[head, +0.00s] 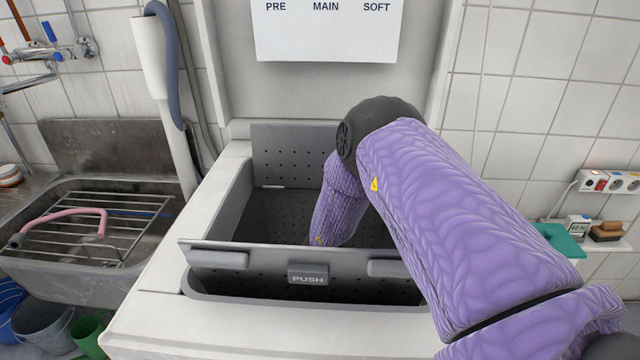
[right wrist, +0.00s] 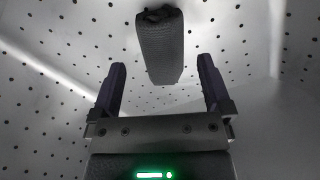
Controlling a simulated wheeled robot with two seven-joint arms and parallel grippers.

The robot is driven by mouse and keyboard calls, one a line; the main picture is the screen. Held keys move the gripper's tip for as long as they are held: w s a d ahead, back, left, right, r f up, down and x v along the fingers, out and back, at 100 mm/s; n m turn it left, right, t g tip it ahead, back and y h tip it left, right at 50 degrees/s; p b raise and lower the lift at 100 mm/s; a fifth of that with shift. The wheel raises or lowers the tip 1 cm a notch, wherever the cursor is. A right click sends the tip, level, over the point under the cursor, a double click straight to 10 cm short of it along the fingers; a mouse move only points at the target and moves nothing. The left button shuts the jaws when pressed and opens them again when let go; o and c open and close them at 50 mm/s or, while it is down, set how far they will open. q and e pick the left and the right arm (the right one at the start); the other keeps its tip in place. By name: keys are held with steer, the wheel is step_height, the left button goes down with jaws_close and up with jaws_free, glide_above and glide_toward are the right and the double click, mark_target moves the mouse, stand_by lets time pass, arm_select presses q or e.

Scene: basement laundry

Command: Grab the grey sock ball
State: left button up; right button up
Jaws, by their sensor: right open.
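The grey sock ball (right wrist: 160,48) shows in the right wrist view as a dark grey, ribbed roll inside the perforated metal drum (right wrist: 50,60). My right gripper (right wrist: 160,80) is open, with one finger to each side below the roll in the picture. The roll lies ahead of the fingertips, roughly centred between them; I see no contact. In the head view my purple right arm reaches down through the open drum hatch (head: 300,250), and its gripper and the sock ball are hidden there. My left gripper is not in view.
The hatch sits in a white top-loading washer (head: 160,310), with a flap marked PUSH (head: 307,275) at the front edge and another flap (head: 290,155) raised behind. A metal sink (head: 60,260) with a rack stands left. Sockets and a small shelf are right.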

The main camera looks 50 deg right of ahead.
step_height(320, 180, down, 3)
steer(key=shift+r+b, duration=0.1)
steer(key=shift+b, duration=0.3)
steer(key=shift+r, duration=0.1)
steer(key=shift+c, duration=0.4)
steer(key=c, duration=1.1)
